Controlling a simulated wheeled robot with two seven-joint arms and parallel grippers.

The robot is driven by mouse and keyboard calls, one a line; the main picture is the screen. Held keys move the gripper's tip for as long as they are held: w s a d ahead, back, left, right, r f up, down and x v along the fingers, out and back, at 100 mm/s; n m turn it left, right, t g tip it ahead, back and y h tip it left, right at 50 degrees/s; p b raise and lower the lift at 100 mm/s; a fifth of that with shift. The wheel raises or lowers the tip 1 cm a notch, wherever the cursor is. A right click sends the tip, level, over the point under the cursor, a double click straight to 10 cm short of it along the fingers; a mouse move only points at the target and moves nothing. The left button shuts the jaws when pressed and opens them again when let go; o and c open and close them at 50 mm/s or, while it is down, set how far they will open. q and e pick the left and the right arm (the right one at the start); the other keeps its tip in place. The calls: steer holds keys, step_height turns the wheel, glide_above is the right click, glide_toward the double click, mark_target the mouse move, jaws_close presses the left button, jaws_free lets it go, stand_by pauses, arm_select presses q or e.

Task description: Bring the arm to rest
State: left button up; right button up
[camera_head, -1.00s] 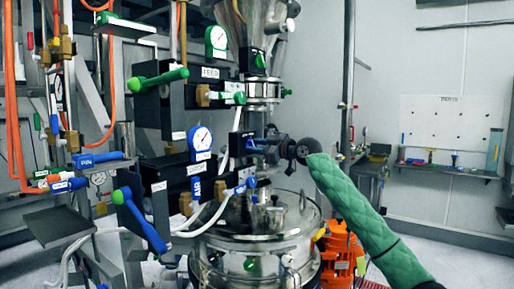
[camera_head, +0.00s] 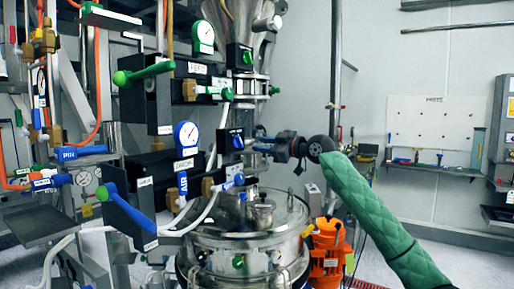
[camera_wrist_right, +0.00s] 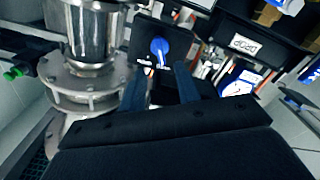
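My right arm, in a green quilted sleeve, comes in from the lower right of the head view. Its dark gripper (camera_head: 258,143) is to the right of a small black switch box with a blue knob (camera_head: 238,142). In the right wrist view the two fingers (camera_wrist_right: 160,72) are apart with nothing between them. The blue knob (camera_wrist_right: 159,46) on its black plate shows beyond the fingertips, apart from them. My left gripper is in neither view.
A steel sifter vessel (camera_head: 245,240) stands below the gripper, with an orange motor (camera_head: 327,250) on its right. Gauges, hoses and green and blue lever valves (camera_head: 145,74) crowd the left. A wall shelf (camera_head: 435,169) is at the right; the space before it looks free.

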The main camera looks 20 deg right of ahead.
steer(key=shift+s, duration=0.1)
stand_by(0.5)
steer(key=s+a+f+m+g+h, duration=0.1)
steer(key=s+a+f+m+h, duration=0.25)
steer(key=s+f, duration=0.85)
steer(key=s+a+f+m+g+h, duration=0.25)
steer(key=s+a+f+h, duration=0.2)
steer(key=f, duration=1.25)
steer(key=s+a+f+m+g+h, duration=0.1)
steer(key=s+a+f+m+h, duration=0.3)
steer(key=s+f, duration=0.85)
steer(key=s+a+f+g+y, duration=0.1)
steer(key=s+a+f+g, duration=0.2)
steer(key=s+f, duration=1.1)
steer(key=s+a+f+m+g+y, duration=0.1)
steer(key=s+a+f+g, duration=0.2)
steer(key=s+f, duration=1.1)
steer(key=shift+s+a+f+g+y, duration=0.4)
steer(key=shift+s+g, duration=0.35)
steer(key=shift+s, duration=0.45)
